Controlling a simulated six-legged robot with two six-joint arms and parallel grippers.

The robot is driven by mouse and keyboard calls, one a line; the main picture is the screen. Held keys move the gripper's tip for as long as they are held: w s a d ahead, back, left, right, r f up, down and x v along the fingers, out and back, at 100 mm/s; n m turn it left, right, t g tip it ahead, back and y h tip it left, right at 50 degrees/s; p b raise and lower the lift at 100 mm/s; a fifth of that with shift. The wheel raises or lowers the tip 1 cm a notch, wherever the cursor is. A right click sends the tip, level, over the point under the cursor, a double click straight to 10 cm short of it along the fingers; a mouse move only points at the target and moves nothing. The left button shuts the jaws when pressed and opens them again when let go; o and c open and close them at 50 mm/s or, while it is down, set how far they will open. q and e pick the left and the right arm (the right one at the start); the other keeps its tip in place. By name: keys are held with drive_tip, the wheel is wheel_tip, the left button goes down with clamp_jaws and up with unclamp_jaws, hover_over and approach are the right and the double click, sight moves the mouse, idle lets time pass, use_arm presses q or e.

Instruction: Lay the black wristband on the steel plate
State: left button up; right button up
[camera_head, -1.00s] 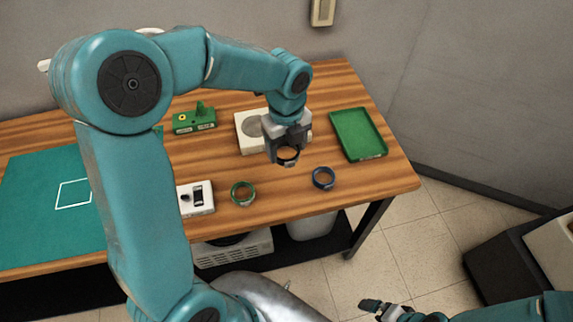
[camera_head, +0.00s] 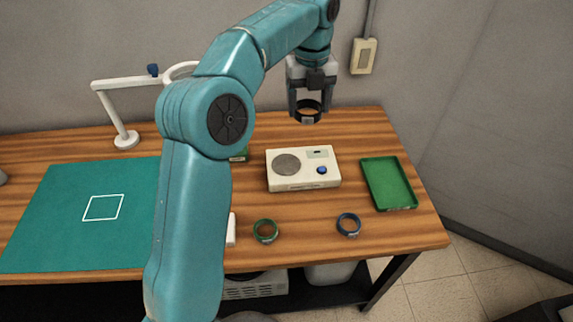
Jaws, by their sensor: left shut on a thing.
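The black wristband (camera_head: 308,106) is held between the fingers of my left gripper (camera_head: 309,108), which is shut on it. The gripper points down and holds the band in the air, behind and above the white device in the picture. The round grey steel plate (camera_head: 286,165) is set in the left part of the top of this white device (camera_head: 304,182). The plate is bare, and the band is apart from it. My right gripper is not in view.
A green band (camera_head: 265,231) and a dark blue band (camera_head: 349,225) lie near the table's front edge. A green tray (camera_head: 389,184) stands to the right. A teal mat (camera_head: 90,222) and a white lamp (camera_head: 126,138) are at left. My left arm hides part of the table.

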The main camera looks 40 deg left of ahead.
use_arm(q)
drive_tip(key=w+a+n, duration=0.1)
drive_tip(key=w+a, duration=0.1)
drive_tip(key=a, duration=0.3)
drive_tip(key=n+b, duration=0.1)
drive_tip(key=b, duration=0.2)
hover_over(286, 165)
wheel_tip(286, 165, down, 12)
wheel_tip(286, 165, down, 9)
drive_tip(key=shift+r+p, duration=0.2)
drive_tip(key=shift+p, duration=0.25)
wheel_tip(286, 165, down, 4)
drive_tip(key=shift+f+p, duration=0.1)
drive_tip(key=shift+p, duration=0.2)
drive_tip(key=shift+f, duration=0.15)
